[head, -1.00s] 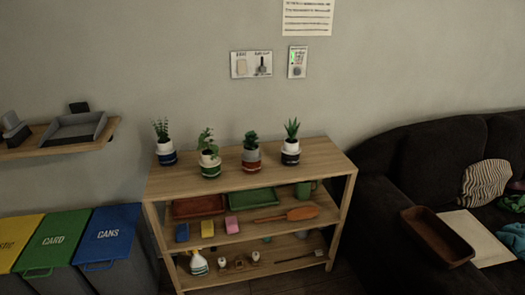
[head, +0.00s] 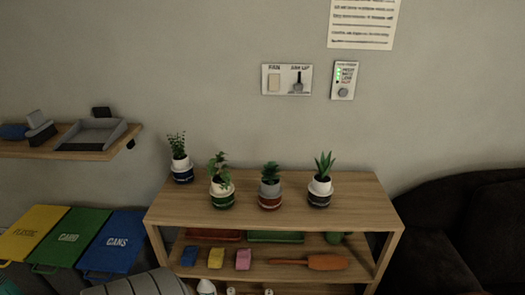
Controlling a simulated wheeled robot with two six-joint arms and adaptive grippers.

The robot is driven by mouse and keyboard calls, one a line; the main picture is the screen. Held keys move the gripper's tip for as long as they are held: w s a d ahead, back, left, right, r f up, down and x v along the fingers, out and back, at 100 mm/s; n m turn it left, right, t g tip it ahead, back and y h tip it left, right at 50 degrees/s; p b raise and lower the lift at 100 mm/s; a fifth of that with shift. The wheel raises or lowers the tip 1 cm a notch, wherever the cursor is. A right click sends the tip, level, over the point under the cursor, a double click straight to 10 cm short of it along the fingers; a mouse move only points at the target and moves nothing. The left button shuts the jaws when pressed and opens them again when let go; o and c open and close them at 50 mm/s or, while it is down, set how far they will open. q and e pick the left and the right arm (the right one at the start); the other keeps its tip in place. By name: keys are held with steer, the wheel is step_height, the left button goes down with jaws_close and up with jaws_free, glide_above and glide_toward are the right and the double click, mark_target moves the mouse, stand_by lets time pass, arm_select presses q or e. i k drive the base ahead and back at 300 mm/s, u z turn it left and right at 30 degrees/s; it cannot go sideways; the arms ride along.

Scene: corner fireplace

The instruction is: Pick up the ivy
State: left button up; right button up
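Several potted plants stand in a row on the top of a wooden shelf unit (head: 330,221). The second from the left looks most like ivy (head: 219,172): broad, loose green leaves in a white pot with a dark green band. To its left is an upright plant with small leaves (head: 177,147) in a white and navy pot. To its right are a compact plant (head: 270,175) in a grey and red-brown pot and a spiky plant (head: 324,167) in a white and dark pot. Pot lettering is too small to read.
Lower shelf: blue block (head: 189,256), yellow block (head: 216,258), pink block (head: 243,259), orange paddle-like tool (head: 328,262). Left: yellow (head: 33,233), green (head: 70,238) and blue (head: 112,241) bins below a wall shelf (head: 60,150). Right: dark sofa (head: 455,215).

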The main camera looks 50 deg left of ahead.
mark_target(221, 187)
steer(key=u, duration=0.3)
steer(key=i, duration=0.9)
steer(key=u, duration=0.6)
